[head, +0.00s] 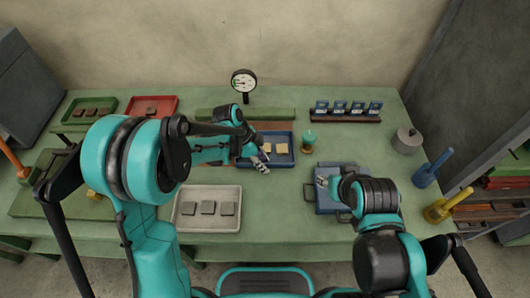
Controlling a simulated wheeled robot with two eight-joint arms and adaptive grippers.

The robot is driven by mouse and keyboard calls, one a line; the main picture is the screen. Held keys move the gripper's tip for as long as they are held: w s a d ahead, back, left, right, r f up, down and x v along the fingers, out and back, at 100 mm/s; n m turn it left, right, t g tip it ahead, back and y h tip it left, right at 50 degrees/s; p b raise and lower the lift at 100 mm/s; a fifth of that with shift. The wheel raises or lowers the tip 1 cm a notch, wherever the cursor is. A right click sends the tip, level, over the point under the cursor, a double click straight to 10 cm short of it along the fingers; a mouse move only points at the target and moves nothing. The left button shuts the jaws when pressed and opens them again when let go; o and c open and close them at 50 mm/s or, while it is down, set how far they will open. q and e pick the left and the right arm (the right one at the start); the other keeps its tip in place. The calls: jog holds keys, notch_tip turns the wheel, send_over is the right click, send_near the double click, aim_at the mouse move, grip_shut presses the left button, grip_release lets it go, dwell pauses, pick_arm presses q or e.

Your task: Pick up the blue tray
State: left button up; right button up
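A blue tray (287,160) stands on the green table at the middle, with flat yellowish square pieces (281,148) in it. My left gripper (261,163) is at the tray's left part, above or inside it; contact is unclear. Its arm hides the tray's left side. A second blue object with dark handles (328,205), flat and tray-like, lies to the right. My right gripper (323,181) is over its upper left part, and my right arm covers much of it. Both grippers' fingers are too small to tell open from shut.
A light grey tray with square pieces (207,226) is at the front. A green tray (75,121) and red tray (167,113) stand back left. A gauge (244,81), teal-topped object (308,142), card rack (346,118) and grey weight (407,140) stand behind and right.

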pick_arm(q)
grip_shut()
jog(key=shift+r, duration=0.1)
